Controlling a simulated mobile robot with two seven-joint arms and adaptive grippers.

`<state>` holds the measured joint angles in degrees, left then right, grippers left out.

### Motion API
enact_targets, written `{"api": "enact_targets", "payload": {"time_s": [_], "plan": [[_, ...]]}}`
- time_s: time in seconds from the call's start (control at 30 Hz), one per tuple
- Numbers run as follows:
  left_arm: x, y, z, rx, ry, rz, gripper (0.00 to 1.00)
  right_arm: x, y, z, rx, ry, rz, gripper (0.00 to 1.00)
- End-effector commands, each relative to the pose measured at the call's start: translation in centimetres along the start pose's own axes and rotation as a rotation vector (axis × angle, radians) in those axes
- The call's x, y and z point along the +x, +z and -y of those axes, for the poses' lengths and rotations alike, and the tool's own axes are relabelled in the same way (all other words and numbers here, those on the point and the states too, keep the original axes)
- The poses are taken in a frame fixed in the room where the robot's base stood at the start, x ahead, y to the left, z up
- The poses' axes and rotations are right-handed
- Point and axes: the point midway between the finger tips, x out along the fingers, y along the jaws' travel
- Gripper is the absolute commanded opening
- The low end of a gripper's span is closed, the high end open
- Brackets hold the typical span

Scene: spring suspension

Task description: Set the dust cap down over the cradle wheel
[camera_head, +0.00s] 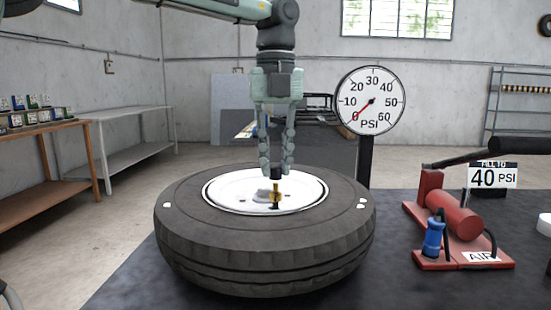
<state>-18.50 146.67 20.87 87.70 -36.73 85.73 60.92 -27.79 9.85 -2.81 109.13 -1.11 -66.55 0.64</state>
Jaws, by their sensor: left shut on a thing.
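The cradle wheel is a big black tyre (265,250) lying flat on the dark table, with a white wheel disc (230,192) in its middle. A brass valve stem (275,193) stands upright on the disc. My left gripper (276,170) points straight down over the disc. It is shut on a small black piece, which looks like the dust cap (276,175), directly above the brass stem. I cannot tell whether the cap touches the stem. The fingers hide part of the cap. My right gripper is not in view.
A round PSI gauge (371,101) on a post stands behind the tyre, its needle low. A white round thing (544,224) lies at the right edge.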

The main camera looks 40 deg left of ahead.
Motion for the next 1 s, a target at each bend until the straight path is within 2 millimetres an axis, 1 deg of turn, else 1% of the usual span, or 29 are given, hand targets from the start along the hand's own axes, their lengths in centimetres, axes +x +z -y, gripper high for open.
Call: {"api": "enact_targets", "payload": {"time_s": [1.0], "plan": [[2.4,0.0,0.0,0.000,0.000,0.000,0.03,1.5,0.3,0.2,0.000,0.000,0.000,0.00]]}}
